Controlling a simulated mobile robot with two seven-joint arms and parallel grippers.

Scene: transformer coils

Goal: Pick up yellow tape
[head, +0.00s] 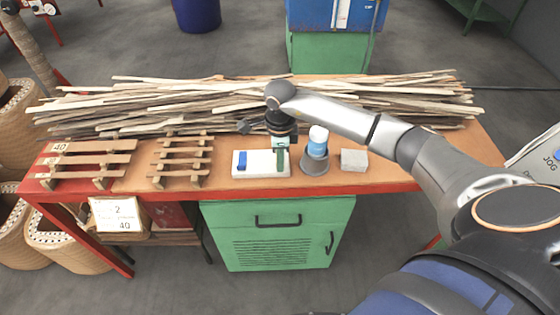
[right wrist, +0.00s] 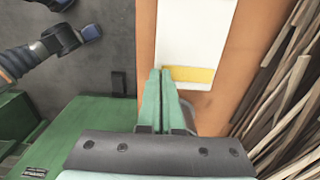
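The yellow tape (right wrist: 190,74) shows in the right wrist view as a flat yellow strip on the white board (right wrist: 193,30). It lies just right of the tips of my right gripper (right wrist: 160,72). Its left end meets or passes behind the fingertips; I cannot tell whether they touch it. The green fingers are close together, with nothing visible held between them. In the head view my right gripper (head: 280,162) points down at the right part of the white board (head: 260,170), and the tape is hidden there. My left gripper is not in view.
Wooden racks (head: 181,160) stand left; a long pile of wooden strips (head: 180,105) lies behind.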

